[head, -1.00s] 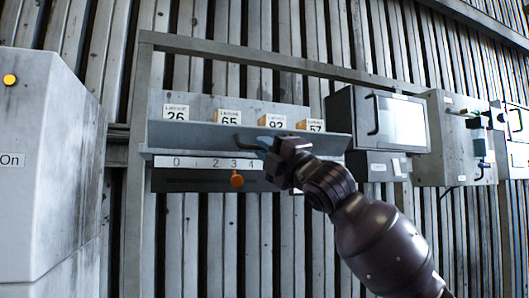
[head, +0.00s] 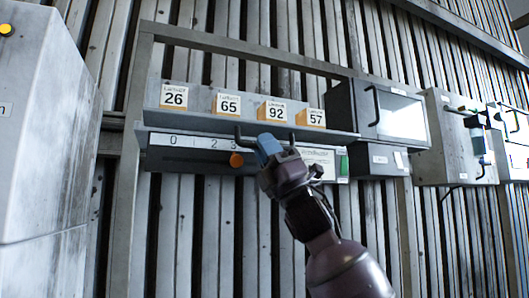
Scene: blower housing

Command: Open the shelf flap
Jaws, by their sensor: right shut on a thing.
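The shelf flap (head: 200,123) is a long grey panel along the front of the wall shelf, now seen as a narrow, nearly level strip. The numbered boxes stand fully visible above it. A dark bar handle (head: 244,138) sits at its front edge, its middle hidden by my gripper. My right gripper (head: 268,146), with blue fingertips, is shut on the handle from below and in front. The exact contact of the fingers is partly hidden. My left gripper is not in view.
Several orange-and-white boxes, such as box 26 (head: 174,97), stand on the shelf. A dark windowed cabinet (head: 380,112) adjoins on the right; a grey cabinet (head: 40,130) stands left.

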